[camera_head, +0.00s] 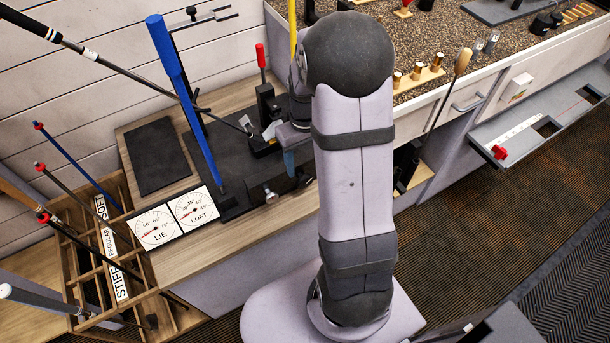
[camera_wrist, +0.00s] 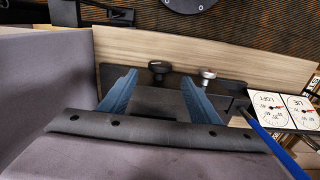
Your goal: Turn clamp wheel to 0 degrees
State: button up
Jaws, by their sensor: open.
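Two knobs stand on the front of a dark bench fixture in the wrist view: a black one (camera_wrist: 160,67) and a silver one (camera_wrist: 207,73). I cannot tell for sure which is the clamp wheel, nor read its angle. In the head view the silver knob (camera_head: 271,195) shows at the fixture's front; the black knob is hidden by my arm. My gripper (camera_wrist: 159,77) is open, its blue fingers apart and empty. The black knob appears between the fingertips, but I cannot tell the distance. In the head view a finger (camera_head: 289,160) shows over the fixture.
A tall blue bar (camera_head: 180,90) rises left of my gripper. A red-handled lever (camera_head: 261,58) stands behind the fixture. LIE (camera_head: 155,228) and LOFT (camera_head: 195,208) dials lie at the bench front. A divided wooden club rack (camera_head: 130,270) stands left.

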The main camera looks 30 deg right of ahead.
aim_at(305, 177)
jog(key=shift+f, duration=3.65)
jog(key=c, duration=1)
